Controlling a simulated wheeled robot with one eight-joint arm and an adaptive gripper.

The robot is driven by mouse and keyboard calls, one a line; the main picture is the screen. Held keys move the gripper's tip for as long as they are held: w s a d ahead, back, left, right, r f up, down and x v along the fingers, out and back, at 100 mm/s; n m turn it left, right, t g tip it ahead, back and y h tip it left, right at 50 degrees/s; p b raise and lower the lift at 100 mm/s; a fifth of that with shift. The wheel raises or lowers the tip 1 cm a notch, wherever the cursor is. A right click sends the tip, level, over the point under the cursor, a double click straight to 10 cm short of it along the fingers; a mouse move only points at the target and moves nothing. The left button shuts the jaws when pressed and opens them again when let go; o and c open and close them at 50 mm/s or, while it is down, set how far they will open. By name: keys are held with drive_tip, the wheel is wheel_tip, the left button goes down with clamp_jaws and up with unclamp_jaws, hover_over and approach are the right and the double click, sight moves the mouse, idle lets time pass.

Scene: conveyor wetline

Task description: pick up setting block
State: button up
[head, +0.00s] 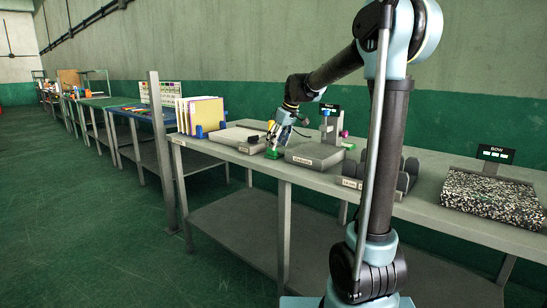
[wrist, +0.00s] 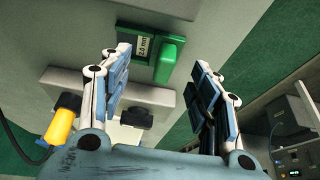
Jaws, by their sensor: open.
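The setting block is most likely the green block (wrist: 168,62) with a "2.0 mm" label, seen near the top middle of the wrist view. In the head view a small green piece (head: 272,153) shows on the bench just below my gripper (head: 281,142). My gripper is open in the wrist view (wrist: 162,90), one finger on each side of the picture. The green block appears beyond the fingertips, between their lines, with nothing held. Whether a finger touches it I cannot tell.
A long grey bench (head: 232,152) carries a grey plate block (head: 315,155) right of my gripper. Upright boards (head: 203,113) stand to the left. A speckled slab (head: 490,197) with a BOW sign lies at the far right. A yellow-tipped part (wrist: 60,127) shows in the wrist view.

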sight(276, 151)
drive_tip(key=shift+s+a+x, duration=0.1)
drive_tip(key=shift+a+x, duration=0.05)
drive_tip(key=shift+x, duration=1.1)
drive_tip(key=shift+s+a+x, duration=0.1)
drive_tip(key=shift+x, duration=1.2)
drive_tip(key=shift+r, duration=0.1)
drive_tip(key=c, duration=1.2)
